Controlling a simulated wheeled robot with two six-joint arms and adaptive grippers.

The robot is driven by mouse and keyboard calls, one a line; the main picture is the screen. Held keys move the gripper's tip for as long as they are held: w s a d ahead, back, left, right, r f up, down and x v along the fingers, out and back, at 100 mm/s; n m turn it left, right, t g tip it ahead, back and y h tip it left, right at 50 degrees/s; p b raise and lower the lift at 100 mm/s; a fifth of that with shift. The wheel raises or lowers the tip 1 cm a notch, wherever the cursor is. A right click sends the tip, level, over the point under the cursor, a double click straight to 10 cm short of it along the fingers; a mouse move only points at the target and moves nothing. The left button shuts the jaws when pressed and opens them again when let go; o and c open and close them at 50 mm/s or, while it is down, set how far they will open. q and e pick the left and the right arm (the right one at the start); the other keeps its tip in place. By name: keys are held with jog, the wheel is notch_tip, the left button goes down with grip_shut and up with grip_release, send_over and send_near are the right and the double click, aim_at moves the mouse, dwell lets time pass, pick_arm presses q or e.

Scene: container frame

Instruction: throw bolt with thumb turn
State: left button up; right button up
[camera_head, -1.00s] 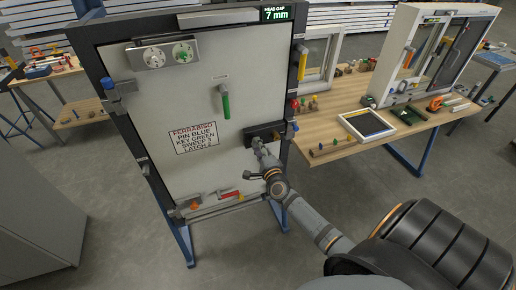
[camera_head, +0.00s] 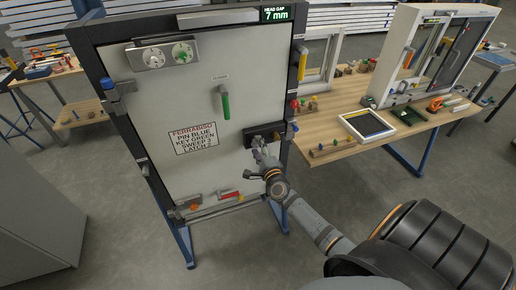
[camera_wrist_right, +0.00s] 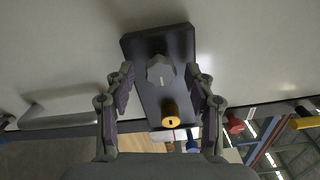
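The black lock plate (camera_head: 265,133) is on the right side of the white door panel (camera_head: 170,100). In the right wrist view the plate (camera_wrist_right: 146,98) carries a grey thumb turn (camera_wrist_right: 160,72) and a brass cylinder (camera_wrist_right: 170,111). My right gripper (camera_head: 260,147) is in front of the plate. In the right wrist view its two fingers (camera_wrist_right: 158,75) are apart, one on each side of the thumb turn, with visible gaps to it. I cannot tell how deep the fingertips reach. My left gripper is not in view.
The door also has a green handle (camera_head: 226,104), a blue fitting (camera_head: 111,94), a round-dial unit (camera_head: 160,55) and a red lever (camera_head: 228,195). A printed sign (camera_head: 194,137) is mid-panel. A wooden table (camera_head: 345,115) with window frames stands right of the door.

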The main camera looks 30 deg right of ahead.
jog(key=v, duration=1.2)
jog(key=s+f+n+g+y, duration=0.1)
jog(key=s+f+n+g, duration=0.2)
jog(key=f, duration=0.6)
jog(key=s+a+f+n+g+y, duration=0.1)
jog(key=s+f+n, duration=0.3)
jog(key=f, duration=0.6)
jog(key=s+f+n+g+y, duration=0.1)
jog(key=s+f+n+g, duration=0.15)
jog(key=f+n, duration=0.45)
jog(key=s+a+f+n+g, duration=0.2)
jog(key=s+f+n+g, duration=0.2)
jog(key=s+f, duration=0.6)
jog(key=s+a+f+n+g, duration=0.3)
jog(key=s+f, duration=0.7)
jog(key=s, duration=0.7)
jog(key=n+g, duration=0.2)
jog(key=shift+s+f+g+y, duration=0.3)
jog(key=shift+g, duration=0.05)
